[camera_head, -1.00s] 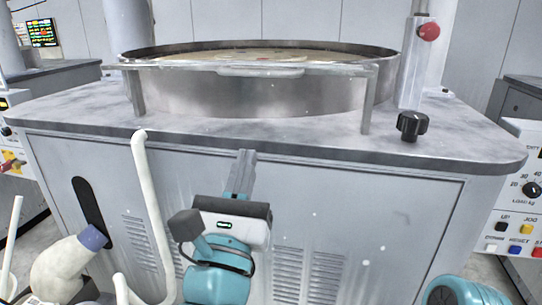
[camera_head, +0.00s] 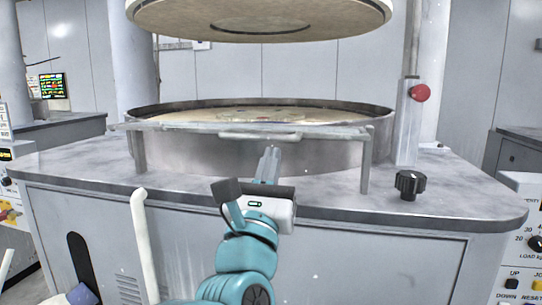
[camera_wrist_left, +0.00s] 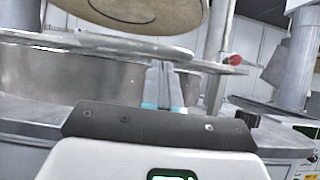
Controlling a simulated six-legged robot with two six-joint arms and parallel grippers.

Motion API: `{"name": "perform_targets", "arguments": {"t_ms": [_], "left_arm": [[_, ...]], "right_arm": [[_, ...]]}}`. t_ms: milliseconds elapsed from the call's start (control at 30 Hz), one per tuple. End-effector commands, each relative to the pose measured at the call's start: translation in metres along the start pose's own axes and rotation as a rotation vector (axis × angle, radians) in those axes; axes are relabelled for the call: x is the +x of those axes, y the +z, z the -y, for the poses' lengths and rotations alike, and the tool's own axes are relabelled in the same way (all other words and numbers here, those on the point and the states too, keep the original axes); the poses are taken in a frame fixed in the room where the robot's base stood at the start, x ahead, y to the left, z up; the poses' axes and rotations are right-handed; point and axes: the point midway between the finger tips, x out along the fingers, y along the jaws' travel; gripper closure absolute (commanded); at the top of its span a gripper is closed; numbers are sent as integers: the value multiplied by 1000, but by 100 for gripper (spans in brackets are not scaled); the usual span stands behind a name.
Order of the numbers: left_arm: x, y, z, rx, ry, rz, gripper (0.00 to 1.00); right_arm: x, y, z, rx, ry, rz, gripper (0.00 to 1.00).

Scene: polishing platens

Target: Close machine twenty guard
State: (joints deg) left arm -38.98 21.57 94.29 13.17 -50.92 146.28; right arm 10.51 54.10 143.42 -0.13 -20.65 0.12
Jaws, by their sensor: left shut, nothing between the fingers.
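The guard of the machine in front of me is a flat grey metal bar (camera_head: 190,127) lying across the front of the round basin, on two uprights. A long rounded handle (camera_head: 262,136) sits on its front edge, and the handle also shows in the left wrist view (camera_wrist_left: 135,46). My left gripper (camera_head: 271,149) is shut and empty, its fingers pointing up and forward. In the head view its tips are just below the handle. In the left wrist view the fingertips (camera_wrist_left: 160,64) are below and right of the handle. I cannot tell whether they touch it. My right gripper is out of view.
A round upper platen (camera_head: 258,22) hangs above the steel basin (camera_head: 205,155). A black knob (camera_head: 410,185) stands on the worktop at right, near a column with a red button (camera_head: 420,92). A white bent pipe (camera_head: 143,240) rises left of my arm.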

Motion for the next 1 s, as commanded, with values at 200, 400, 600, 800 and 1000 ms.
{"name": "perform_targets", "arguments": {"t_ms": [200,400,600,800,1000], "left_arm": [[4,4,0,0,0,-1,100],[4,4,0,0,0,-1,100],[7,10,0,0,0,-18,100],[19,27,-1,-1,0,-94,100],[40,46,-4,-1,0,-222,100]], "right_arm": [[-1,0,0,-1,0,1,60],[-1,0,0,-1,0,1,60],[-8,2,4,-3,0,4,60],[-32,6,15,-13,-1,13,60],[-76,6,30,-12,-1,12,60]]}}
